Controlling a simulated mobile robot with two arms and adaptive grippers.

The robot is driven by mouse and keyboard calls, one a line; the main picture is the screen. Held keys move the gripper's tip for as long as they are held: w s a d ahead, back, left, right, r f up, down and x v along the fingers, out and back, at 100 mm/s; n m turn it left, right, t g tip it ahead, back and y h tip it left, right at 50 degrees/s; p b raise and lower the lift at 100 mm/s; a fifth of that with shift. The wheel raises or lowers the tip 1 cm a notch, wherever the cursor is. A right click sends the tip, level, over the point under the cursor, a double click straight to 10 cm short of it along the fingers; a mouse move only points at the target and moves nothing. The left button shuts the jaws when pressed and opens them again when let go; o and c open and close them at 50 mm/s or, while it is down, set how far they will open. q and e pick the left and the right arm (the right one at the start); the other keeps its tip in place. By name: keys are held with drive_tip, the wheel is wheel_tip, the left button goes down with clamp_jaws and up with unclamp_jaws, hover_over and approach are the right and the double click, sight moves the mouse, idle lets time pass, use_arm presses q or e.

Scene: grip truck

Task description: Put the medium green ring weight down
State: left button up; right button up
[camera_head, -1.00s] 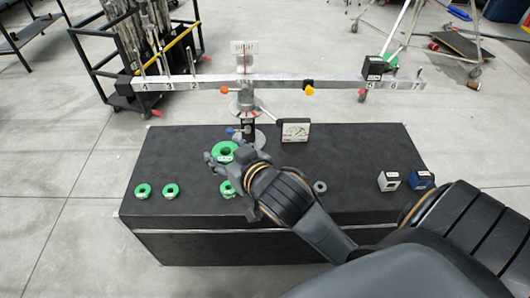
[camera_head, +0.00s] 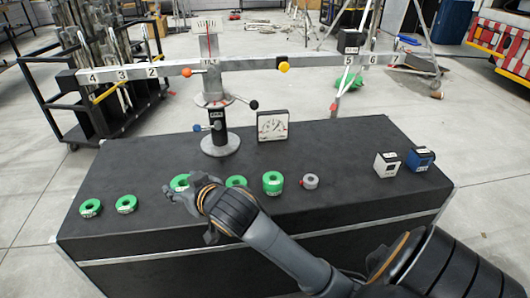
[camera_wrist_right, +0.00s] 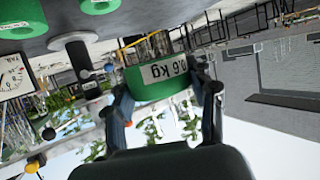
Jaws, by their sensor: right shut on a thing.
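The green ring weight (camera_head: 180,182) is in my right gripper (camera_head: 176,194), over the front left part of the black table (camera_head: 330,158). In the right wrist view the green ring (camera_wrist_right: 160,88) sits between the two fingers (camera_wrist_right: 165,92), with a white kg label facing the camera. I cannot tell whether its underside touches the tabletop. My right wrist hides part of it in the head view. My left gripper is not in view.
Green rings stand on the table to the left (camera_head: 90,207) (camera_head: 126,203) and right (camera_head: 236,181) (camera_head: 272,182), with a grey weight (camera_head: 309,181). Behind are a balance beam (camera_head: 230,69) on a stand and a dial box (camera_head: 272,126). White (camera_head: 387,164) and blue (camera_head: 420,159) cubes stand right.

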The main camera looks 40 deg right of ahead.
drive_tip(key=shift+w, duration=0.25)
drive_tip(key=b, duration=0.4)
hover_over(164, 202)
drive_tip(key=f, duration=0.9)
drive_tip(key=shift+s+d, duration=0.15)
drive_tip(key=shift+s, duration=0.2)
drive_tip(key=shift+w+f, duration=0.25)
drive_tip(key=shift+w, duration=0.05)
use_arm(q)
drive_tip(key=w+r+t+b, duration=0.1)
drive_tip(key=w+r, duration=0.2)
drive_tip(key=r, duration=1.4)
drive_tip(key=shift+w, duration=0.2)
use_arm(e)
drive_tip(key=shift+w+f, duration=0.15)
drive_tip(key=shift+f, duration=1.6)
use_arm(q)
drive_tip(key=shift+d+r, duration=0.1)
use_arm(e)
drive_tip(key=shift+f, duration=0.1)
drive_tip(key=o, duration=1.4)
drive_tip(key=shift+f, duration=0.1)
